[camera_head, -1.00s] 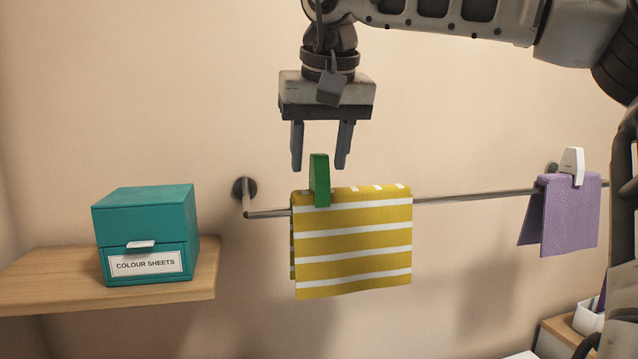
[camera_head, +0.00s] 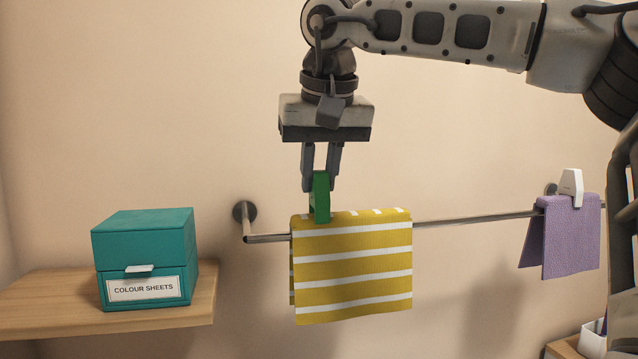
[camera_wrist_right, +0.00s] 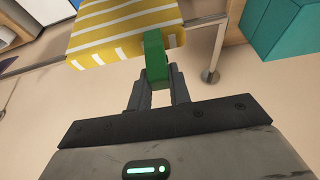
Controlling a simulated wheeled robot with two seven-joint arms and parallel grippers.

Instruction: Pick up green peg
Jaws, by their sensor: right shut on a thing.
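The green peg (camera_head: 320,199) stands upright on the top edge of the yellow and white striped cloth (camera_head: 352,266), which hangs over the metal rail (camera_head: 470,219). My right gripper (camera_head: 321,187) points down from above and is shut on the upper part of the peg. In the right wrist view the peg (camera_wrist_right: 155,58) sits between the two fingertips (camera_wrist_right: 157,76), its lower end still at the cloth (camera_wrist_right: 120,35). My left gripper is not in view.
A teal box labelled "COLOUR SHEETS" (camera_head: 145,258) sits on a wooden shelf (camera_head: 60,300) at the left. A purple cloth (camera_head: 570,240) with a white peg (camera_head: 571,187) hangs on the rail at the right. The wall between the cloths is clear.

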